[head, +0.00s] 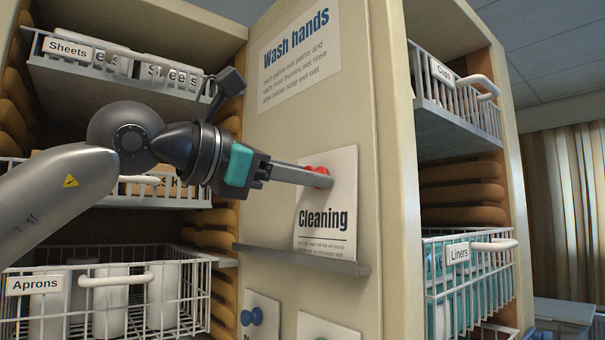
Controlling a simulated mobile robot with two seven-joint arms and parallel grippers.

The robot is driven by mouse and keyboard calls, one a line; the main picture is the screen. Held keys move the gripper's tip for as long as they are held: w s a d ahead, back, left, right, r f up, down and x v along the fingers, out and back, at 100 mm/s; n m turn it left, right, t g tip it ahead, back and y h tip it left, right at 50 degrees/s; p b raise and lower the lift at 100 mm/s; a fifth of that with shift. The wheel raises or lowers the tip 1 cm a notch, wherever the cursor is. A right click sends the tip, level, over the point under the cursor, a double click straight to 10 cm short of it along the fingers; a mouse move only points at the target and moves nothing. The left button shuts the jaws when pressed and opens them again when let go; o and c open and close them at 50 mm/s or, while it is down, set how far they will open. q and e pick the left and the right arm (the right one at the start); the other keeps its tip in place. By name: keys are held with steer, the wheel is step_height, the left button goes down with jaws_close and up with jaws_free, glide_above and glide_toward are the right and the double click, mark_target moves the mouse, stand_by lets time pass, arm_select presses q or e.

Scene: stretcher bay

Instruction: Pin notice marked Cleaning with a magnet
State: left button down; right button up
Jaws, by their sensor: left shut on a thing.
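The notice marked Cleaning (322,236) stands upright against the cream cabinet side panel, its lower edge at a narrow grey ledge (300,259). My left gripper (318,178) is shut on a red magnet (318,169), at the upper part of the notice. The fingers hide part of the magnet and a strip of the notice. I cannot tell whether the magnet touches the paper. My right gripper is not in view.
A Wash hands poster (295,55) is above the notice. Below the ledge are a blue magnet (252,316) and further papers (325,328). Wire baskets labelled Sheets (120,66), Aprons (110,290), Cups (455,85) and Liners (470,280) flank the panel.

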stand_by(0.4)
arm_select(q)
steer(key=shift+c, duration=0.6)
jaws_free()
steer(key=shift+d, duration=0.1)
steer(key=b+v, duration=0.2)
steer(key=v, duration=0.5)
stand_by(0.5)
stand_by(0.5)
